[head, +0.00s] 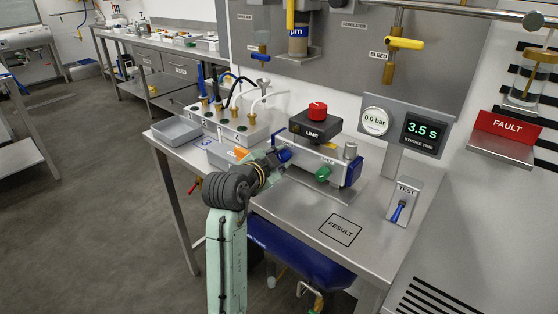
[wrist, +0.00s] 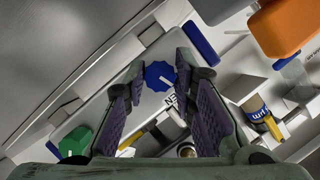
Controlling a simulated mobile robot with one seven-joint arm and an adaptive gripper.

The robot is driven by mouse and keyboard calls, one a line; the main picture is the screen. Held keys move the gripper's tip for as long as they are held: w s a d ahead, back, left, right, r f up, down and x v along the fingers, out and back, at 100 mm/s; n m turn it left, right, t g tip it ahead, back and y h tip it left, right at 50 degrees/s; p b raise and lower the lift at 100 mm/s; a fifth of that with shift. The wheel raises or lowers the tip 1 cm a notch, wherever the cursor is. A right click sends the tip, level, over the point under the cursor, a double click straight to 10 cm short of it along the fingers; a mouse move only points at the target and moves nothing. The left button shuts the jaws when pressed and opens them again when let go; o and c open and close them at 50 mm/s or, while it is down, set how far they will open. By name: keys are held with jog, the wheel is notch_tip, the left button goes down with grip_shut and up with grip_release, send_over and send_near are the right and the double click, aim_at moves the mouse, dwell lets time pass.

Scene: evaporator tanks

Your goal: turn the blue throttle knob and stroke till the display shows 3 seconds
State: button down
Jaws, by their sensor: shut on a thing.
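The blue throttle knob (head: 284,156) sits on the left end of the valve actuator (head: 318,162). In the wrist view the knob (wrist: 160,75) is a lobed blue disc with a white pointer line. My gripper (head: 276,159) has its fingers on either side of the knob and is shut on it; the fingertips (wrist: 161,78) frame it in the wrist view. The display (head: 423,132) reads 3.5 S in green, labelled stroke time. The TEST switch (head: 404,200) has a blue lever tilted to one side. The pressure gauge (head: 375,121) reads 0.0 bar.
A green knob (head: 321,173) is on the actuator's front, close to my gripper. A black LIMIT box (head: 314,129) with a red cap is on top. Hoses and fittings (head: 230,105) stand behind on the left. The RESULT square (head: 341,229) on the bench is bare.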

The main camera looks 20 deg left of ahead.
jog(key=f+b, duration=0.1)
jog(key=b, duration=0.2)
jog(key=shift+d+m, duration=0.1)
jog(key=shift+m, duration=0.3)
jog(key=m+b, duration=0.1)
jog(key=b, duration=0.2)
jog(key=shift+t+y, duration=0.3)
jog(key=shift+t, duration=0.1)
jog(key=shift+r+m+y+b, duration=0.15)
jog(key=shift+m+y+b, duration=0.15)
jog(key=shift+m+b, duration=0.6)
jog(key=shift+r+t+b, duration=0.25)
jog(key=shift+t+b, duration=0.05)
jog(key=shift+b, duration=0.25)
jog(key=c, duration=1.3)
grip_release()
jog(key=shift+c, duration=0.2)
